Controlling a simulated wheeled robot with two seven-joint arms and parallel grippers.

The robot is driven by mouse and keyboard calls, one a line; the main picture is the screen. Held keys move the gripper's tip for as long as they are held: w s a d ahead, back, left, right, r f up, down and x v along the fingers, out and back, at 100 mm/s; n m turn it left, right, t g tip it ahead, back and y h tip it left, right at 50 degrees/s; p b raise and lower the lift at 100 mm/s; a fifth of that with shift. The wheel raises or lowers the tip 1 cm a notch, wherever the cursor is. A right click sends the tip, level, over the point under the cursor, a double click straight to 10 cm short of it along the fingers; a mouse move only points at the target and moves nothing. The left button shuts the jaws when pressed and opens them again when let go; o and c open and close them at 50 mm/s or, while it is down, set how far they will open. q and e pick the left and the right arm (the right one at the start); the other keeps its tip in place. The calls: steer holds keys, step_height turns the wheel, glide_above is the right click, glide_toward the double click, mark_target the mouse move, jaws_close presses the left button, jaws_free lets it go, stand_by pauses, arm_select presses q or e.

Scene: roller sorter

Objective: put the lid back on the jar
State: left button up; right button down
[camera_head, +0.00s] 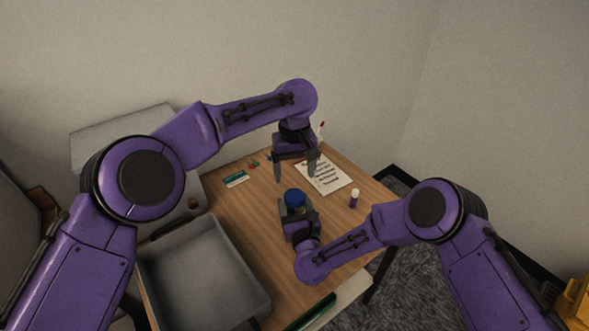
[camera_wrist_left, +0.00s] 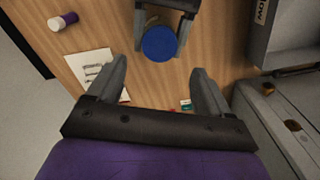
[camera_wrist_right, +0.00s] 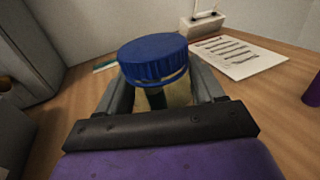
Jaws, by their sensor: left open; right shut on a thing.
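A jar with a pale yellowish body (camera_wrist_right: 178,97) stands upright between the fingers of my right gripper (camera_wrist_right: 160,85), which is shut on it. The blue lid (camera_wrist_right: 153,58) sits on top of the jar; I cannot tell whether it is screwed tight. The lid also shows in the head view (camera_head: 294,197) and in the left wrist view (camera_wrist_left: 159,43). My left gripper (camera_head: 295,173) is open and empty, pointing down above the table beyond the jar. In the left wrist view the lid lies ahead of the left fingertips (camera_wrist_left: 158,66), apart from them.
A purple and white tube (camera_head: 354,198) stands near the right edge. A large grey tray (camera_head: 205,272) is at the left front. A small green-white box (camera_head: 236,179) lies at the back left.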

mark_target(294, 195)
arm_select(q)
steer(key=n, duration=0.4)
step_height(294, 195, down, 8)
stand_by(0.6)
